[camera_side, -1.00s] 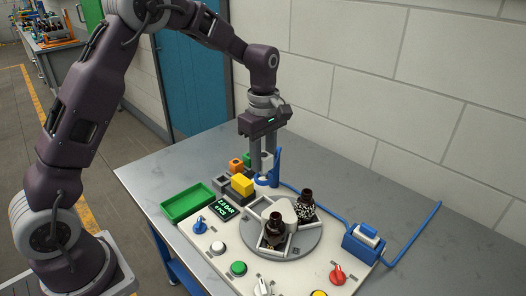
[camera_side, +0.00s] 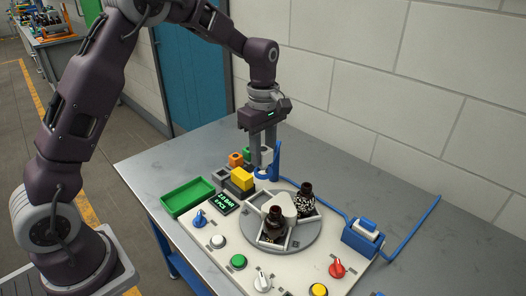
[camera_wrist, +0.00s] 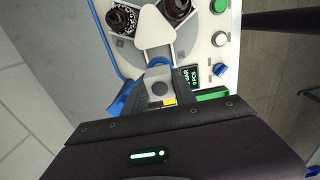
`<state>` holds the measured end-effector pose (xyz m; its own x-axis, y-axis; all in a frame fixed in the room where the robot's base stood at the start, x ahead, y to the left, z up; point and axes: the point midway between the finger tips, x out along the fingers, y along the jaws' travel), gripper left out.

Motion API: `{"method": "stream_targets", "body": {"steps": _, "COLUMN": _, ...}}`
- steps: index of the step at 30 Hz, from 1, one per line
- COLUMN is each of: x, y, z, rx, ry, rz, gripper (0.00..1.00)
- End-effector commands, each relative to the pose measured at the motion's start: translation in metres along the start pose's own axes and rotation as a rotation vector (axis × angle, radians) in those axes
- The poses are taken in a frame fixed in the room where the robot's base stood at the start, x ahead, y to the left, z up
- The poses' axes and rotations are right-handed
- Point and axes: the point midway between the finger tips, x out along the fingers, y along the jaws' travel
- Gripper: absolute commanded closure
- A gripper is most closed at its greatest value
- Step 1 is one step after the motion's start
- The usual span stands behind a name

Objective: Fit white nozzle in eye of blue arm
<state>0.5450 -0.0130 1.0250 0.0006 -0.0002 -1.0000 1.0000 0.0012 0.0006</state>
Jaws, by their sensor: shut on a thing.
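My gripper (camera_side: 263,167) points down at the blue arm (camera_side: 278,158), beside the turntable.
Yellow (camera_side: 242,178) and orange (camera_side: 236,158) blocks stand close left of my gripper. A green tray (camera_side: 176,206) lies further left. A blue box (camera_side: 362,240) stands right.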

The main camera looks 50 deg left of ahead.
Motion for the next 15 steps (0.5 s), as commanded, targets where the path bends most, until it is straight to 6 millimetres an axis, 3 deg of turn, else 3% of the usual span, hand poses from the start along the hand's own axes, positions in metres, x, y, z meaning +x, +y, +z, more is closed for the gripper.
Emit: {"method": "stream_targets", "body": {"steps": 15, "x": 0.0082, "y": -0.0002, "z": 0.0003, "rx": 0.000, "ry": 0.000, "rz": -0.001, "gripper": 1.00}}
